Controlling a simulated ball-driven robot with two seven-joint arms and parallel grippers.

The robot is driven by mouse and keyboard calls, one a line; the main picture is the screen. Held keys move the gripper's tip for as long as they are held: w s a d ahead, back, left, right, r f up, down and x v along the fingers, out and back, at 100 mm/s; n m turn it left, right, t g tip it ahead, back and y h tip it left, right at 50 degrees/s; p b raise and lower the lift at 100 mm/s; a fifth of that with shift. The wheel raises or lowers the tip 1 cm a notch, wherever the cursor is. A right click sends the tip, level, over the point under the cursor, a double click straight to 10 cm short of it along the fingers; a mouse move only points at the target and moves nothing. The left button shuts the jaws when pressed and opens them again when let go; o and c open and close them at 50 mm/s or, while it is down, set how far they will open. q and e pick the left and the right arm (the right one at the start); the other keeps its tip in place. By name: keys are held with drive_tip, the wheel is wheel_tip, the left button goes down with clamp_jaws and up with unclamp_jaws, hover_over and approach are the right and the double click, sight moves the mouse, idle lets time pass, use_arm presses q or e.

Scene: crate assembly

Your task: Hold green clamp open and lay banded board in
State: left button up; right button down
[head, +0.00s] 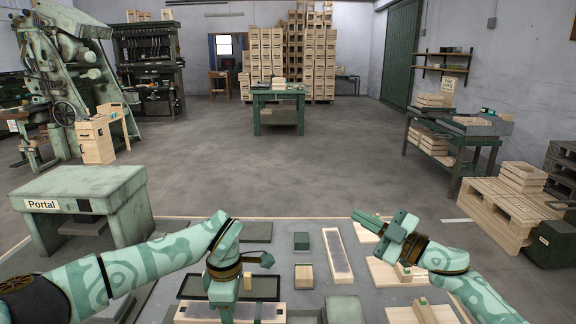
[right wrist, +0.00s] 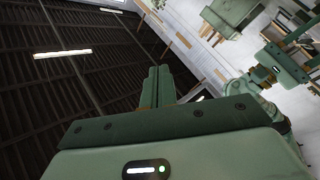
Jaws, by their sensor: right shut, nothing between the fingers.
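My right gripper (head: 368,221) is raised above the right part of the work table, its fingers pointing left. In the right wrist view its fingers (right wrist: 160,85) are together and empty, with the ceiling behind. My left gripper (head: 222,290) points down over a dark tray (head: 262,287) at the front; its fingertips are not clear. A long wooden board with a grey face (head: 338,255) lies right of the middle. Wooden boards with small green parts (head: 407,270) lie at the right, partly behind my right arm. I cannot tell which piece is the green clamp or the banded board.
A small wooden block (head: 304,276) and a dark green block (head: 301,241) stand between the arms. A green "Portal" table (head: 85,186) stands at the left. Pale crates (head: 503,205) stand at the right.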

drive_tip(key=s+a+f+n+g+h, duration=0.2)
drive_tip(key=s+a+n+g, duration=0.3)
drive_tip(key=a+n+g, duration=0.25)
drive_tip(key=s+a+f+n+g+h, duration=0.1)
drive_tip(key=s+a+n+g, duration=0.3)
drive_tip(key=a+n+g, duration=0.3)
use_arm(q)
drive_tip(key=shift+a, duration=0.1)
use_arm(e)
drive_tip(key=d+f+n+h, duration=0.1)
drive_tip(key=d+h, duration=0.2)
drive_tip(key=h, duration=0.1)
drive_tip(key=d+f+n+t+h, duration=0.1)
drive_tip(key=d+h, duration=0.2)
drive_tip(key=s+d+f+n+h, duration=0.1)
drive_tip(key=d+h, duration=0.2)
drive_tip(key=h, duration=0.1)
drive_tip(key=shift+s+d+f+h, duration=0.1)
drive_tip(key=shift+d+f+h, duration=0.05)
drive_tip(key=shift+f+h, duration=0.2)
drive_tip(key=shift+d+f, duration=0.1)
drive_tip(key=shift+d, duration=0.2)
drive_tip(key=shift+f, duration=2.15)
